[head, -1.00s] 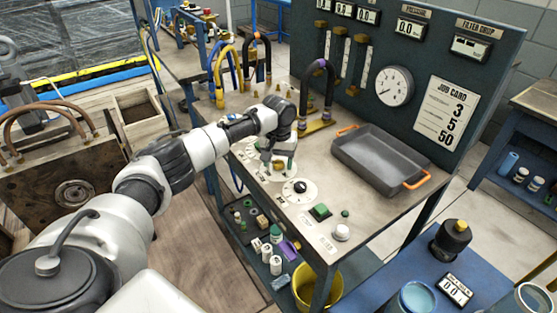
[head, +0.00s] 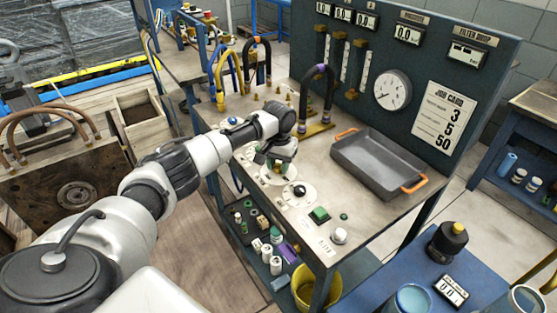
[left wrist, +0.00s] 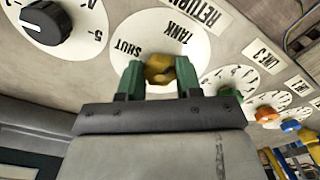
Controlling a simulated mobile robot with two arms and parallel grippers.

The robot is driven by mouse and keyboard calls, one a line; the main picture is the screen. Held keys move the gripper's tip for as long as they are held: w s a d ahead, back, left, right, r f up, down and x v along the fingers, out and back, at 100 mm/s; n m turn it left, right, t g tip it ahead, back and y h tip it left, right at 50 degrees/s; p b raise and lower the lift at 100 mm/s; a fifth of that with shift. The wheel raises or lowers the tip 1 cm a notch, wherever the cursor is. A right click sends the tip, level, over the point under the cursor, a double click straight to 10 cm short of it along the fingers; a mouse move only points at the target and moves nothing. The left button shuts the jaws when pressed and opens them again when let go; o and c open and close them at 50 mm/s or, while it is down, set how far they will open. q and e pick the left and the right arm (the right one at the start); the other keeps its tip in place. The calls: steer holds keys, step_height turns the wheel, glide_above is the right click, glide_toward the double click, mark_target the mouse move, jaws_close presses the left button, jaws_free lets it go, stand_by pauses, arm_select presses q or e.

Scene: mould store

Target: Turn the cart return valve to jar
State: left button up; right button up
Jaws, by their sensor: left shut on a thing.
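The return valve is a brass-yellow knob (left wrist: 160,70) on a round white dial (left wrist: 190,28). The dial's words SHUT and TANK show in the left wrist view, and a RETURN label (left wrist: 203,12) lies beside it. I cannot read the word jar. My left gripper (left wrist: 159,78) has its green fingers on either side of the knob and is shut on it. In the head view the left gripper (head: 277,165) reaches down to the dial on the cart top (head: 345,208). It partly hides the knob. My right gripper is not in view.
A black knob (head: 300,190) on another dial sits close by. A green button (head: 319,214) and a white knob (head: 339,235) are nearer the front corner. A grey tray (head: 378,160) with orange handles lies to the right. Hoses (head: 318,90) and the gauge panel (head: 435,65) stand behind.

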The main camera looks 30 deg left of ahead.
mark_target(279, 166)
arm_select(q)
steer(key=m+p, duration=0.2)
steer(key=m, duration=0.1)
steer(key=shift+r+m, duration=0.2)
steer(key=shift+m, duration=0.1)
steer(key=m+p, duration=0.1)
steer(key=m, duration=0.2)
steer(key=shift+m+p, duration=0.3)
steer(key=m, duration=0.3)
steer(key=shift+f+m+p, duration=0.1)
steer(key=shift+m+p, duration=0.2)
steer(key=shift+p, duration=0.05)
steer(key=m, duration=0.4)
steer(key=shift+w+m, duration=0.1)
steer(key=shift+m, duration=0.3)
steer(key=o, duration=0.9)
step_height(279, 166, up, 11)
steer(key=shift+f+b, duration=0.1)
steer(key=shift+b, duration=0.2)
